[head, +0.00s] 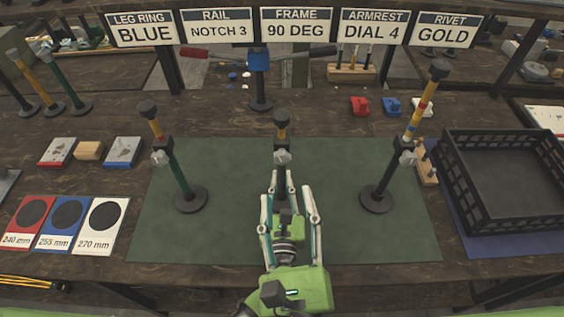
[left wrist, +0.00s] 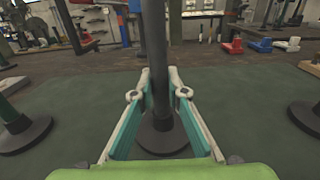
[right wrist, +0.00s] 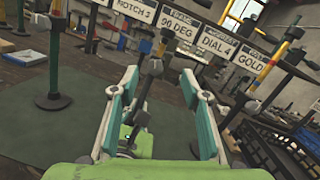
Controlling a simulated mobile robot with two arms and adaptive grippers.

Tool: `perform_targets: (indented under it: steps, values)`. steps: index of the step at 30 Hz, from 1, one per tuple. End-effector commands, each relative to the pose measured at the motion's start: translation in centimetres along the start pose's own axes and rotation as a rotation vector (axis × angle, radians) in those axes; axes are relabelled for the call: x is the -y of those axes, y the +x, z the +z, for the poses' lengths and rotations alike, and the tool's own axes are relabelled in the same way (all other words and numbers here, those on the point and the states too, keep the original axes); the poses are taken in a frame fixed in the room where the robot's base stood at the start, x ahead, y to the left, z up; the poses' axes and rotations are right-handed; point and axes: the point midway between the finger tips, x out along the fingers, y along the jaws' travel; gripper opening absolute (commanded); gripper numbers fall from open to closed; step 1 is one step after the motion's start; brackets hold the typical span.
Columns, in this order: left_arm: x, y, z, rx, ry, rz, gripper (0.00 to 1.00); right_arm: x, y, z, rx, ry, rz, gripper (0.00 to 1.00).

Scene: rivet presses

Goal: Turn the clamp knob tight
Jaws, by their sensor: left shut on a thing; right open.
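The middle post (head: 280,182) stands upright on the green mat, with a grey clamp knob (head: 282,157) below its short yellow tube (head: 281,131). My left gripper (head: 287,208) is shut on the post's dark lower tube (left wrist: 156,50), above the round base (left wrist: 164,140). My right gripper (head: 285,180) is open above the left one, its fingertips close to the knob and apart from each other. In the right wrist view the knob (right wrist: 153,68) shows just beyond and between the open fingers. I cannot tell whether they touch it.
Similar posts stand left (head: 182,180) and right (head: 385,180) on the green mat (head: 235,230). A black crate (head: 455,195) stands at the right. Size cards (head: 66,218) lie at the left. Sign boards (head: 296,27) hang across the back. The mat between the posts is clear.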

Motion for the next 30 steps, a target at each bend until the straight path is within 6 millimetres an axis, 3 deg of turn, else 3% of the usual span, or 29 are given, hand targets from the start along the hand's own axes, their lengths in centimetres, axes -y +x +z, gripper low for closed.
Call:
perform_targets:
  steps: [3, 8, 11, 24, 30]
  values:
    - [0.0, 0.0, 0.0, 0.0, 0.0, 0.001, 0.0, -1.0, -1.1, -0.7, -0.085, 0.166, -0.036, 0.42]
    - [-0.1, 0.0, 0.0, 0.0, 0.0, 0.001, 0.0, -1.3, -1.2, -1.1, -0.124, 0.246, -0.058, 0.42]
    - [-0.1, 0.0, 0.0, 0.0, 0.0, 0.001, 0.0, -1.3, -0.1, -1.2, -0.123, 0.251, -0.061, 0.42]
    - [0.0, 0.0, 0.0, 0.0, 0.0, 0.001, 0.0, -0.9, 8.2, -2.1, -0.119, 0.245, -0.059, 0.42]
    - [-0.1, 0.0, 0.0, 0.0, 0.0, 0.001, 0.0, -0.8, 10.0, -2.5, -0.121, 0.244, -0.057, 0.42]
